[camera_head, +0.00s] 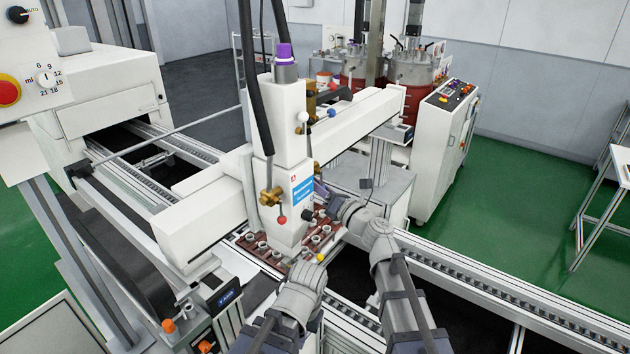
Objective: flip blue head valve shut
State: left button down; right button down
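The white dosing head (290,150) stands upright over the conveyor, with a purple cap on top. A small blue ball knob (331,113) sits at its upper right side, beside a brass valve body. The exact angle of its lever is too small to tell. My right gripper (321,190) is beside the head's lower right side, well below the blue knob and apart from it; its finger opening cannot be made out. My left arm comes in at the bottom centre, and its gripper is not visible beyond the wrist.
A white ball knob (303,116), a red ball knob (282,219) and a yellow ball (320,257) are around the head. A brown tray (267,254) with several small pots lies beneath it. A white beam (352,122) crosses behind. Red tanks (408,97) stand farther back.

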dwell(0.3)
jog(key=c, duration=0.7)
grip_release()
